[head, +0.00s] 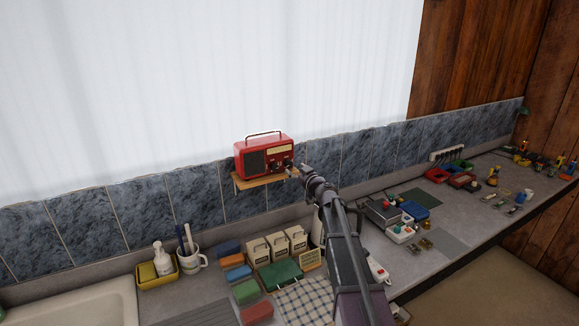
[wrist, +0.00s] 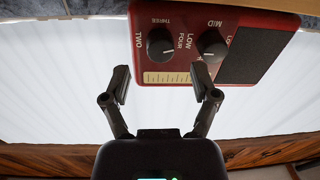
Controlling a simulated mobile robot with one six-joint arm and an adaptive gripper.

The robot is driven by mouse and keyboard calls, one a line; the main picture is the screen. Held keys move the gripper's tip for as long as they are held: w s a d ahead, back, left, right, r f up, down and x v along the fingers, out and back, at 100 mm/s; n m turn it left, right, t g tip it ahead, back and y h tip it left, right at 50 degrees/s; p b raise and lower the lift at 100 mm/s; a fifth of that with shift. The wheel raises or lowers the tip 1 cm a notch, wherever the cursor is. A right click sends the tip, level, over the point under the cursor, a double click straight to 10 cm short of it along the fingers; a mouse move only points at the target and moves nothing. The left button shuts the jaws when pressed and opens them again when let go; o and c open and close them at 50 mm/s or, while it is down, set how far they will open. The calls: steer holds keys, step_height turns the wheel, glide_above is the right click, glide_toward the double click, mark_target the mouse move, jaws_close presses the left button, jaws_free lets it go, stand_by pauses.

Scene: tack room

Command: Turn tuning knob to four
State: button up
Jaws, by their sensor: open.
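The red radio (head: 264,153) stands on a small wooden shelf on the tiled wall in the head view. In the wrist view the radio (wrist: 185,15) shows at the top. One black knob (wrist: 160,46) has TWO, THREE and FOUR lettered around it, with FOUR on its right; its pointer is too small to read surely. A second black knob (wrist: 211,46), with LOW and MID near it, sits to its right. My gripper (wrist: 162,83) is open and empty, its fingers spread below the knobs in the wrist view. In the head view my gripper (head: 306,171) is just right of the radio front.
The wooden shelf (head: 265,181) bears the radio. Below it the counter holds cream boxes (head: 278,246), a green case (head: 281,275), a checked cloth (head: 308,301) and a mug (head: 191,261). Tools and trays crowd the right counter. The space before the radio looks free.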

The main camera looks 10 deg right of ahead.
mark_target(290, 165)
steer(key=shift+x, duration=2.1)
jaws_close()
